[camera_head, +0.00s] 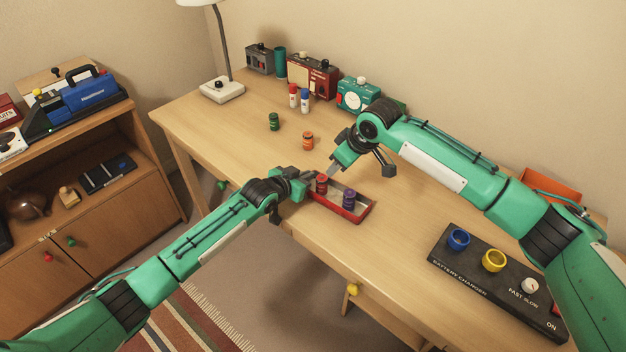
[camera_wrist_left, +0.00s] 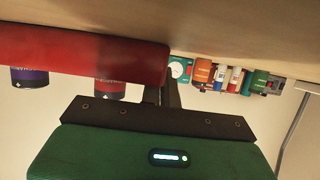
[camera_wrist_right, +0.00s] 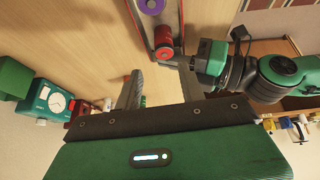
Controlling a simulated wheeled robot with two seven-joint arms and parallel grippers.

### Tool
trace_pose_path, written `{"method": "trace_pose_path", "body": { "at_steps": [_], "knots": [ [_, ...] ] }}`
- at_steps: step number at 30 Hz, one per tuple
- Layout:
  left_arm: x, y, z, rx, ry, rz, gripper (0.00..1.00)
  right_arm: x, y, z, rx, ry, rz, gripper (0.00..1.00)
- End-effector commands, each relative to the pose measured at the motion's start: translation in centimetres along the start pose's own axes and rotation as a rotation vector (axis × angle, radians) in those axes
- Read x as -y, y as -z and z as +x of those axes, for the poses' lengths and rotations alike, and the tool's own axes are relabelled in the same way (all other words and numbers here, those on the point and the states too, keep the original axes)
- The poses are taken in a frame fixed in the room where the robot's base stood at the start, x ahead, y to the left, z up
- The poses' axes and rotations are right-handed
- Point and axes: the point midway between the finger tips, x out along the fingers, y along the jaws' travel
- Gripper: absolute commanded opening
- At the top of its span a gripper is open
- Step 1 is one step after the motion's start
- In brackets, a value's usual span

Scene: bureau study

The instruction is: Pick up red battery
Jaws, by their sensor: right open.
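The red battery (camera_head: 321,183) stands upright in the left end of a small red tray (camera_head: 356,218) near the table's front edge. It also shows in the right wrist view (camera_wrist_right: 163,38) and, partly behind the tray wall, in the left wrist view (camera_wrist_left: 110,88). A purple battery (camera_head: 349,199) stands beside it in the tray. My left gripper (camera_head: 308,179) is at the tray's left end, its fingers close together on the tray wall. My right gripper (camera_wrist_right: 160,88) is open and empty, with the red battery ahead of its fingertips.
A green battery (camera_head: 273,122) and an orange battery (camera_head: 308,141) stand farther back. A black battery charger (camera_head: 480,283) with blue and yellow holders lies at the right. A lamp (camera_head: 222,90), a red radio (camera_head: 313,76) and a teal clock (camera_head: 358,94) line the wall.

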Motion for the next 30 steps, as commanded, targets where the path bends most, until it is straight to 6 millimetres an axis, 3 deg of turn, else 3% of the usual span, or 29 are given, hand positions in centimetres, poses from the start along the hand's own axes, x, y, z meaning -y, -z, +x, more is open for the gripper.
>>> {"method": "trace_pose_path", "body": {
  "at_steps": [8,15,23,30],
  "knots": [
    [0.0,0.0,0.0,-0.001,0.000,0.000,0.00,-1.2,3.5,0.8,0.182,-0.002,-0.258,0.40],
    [0.0,0.0,0.0,-0.001,0.000,0.000,0.00,-0.3,5.0,1.2,0.360,0.094,-0.484,0.40],
    [0.0,0.0,0.0,-0.001,0.000,0.000,0.00,0.8,5.2,1.5,0.444,0.174,-0.595,0.40],
    [0.0,0.1,0.0,-0.001,0.000,0.000,0.00,1.0,3.3,4.9,0.452,0.181,-0.602,0.40]
  ]
}}
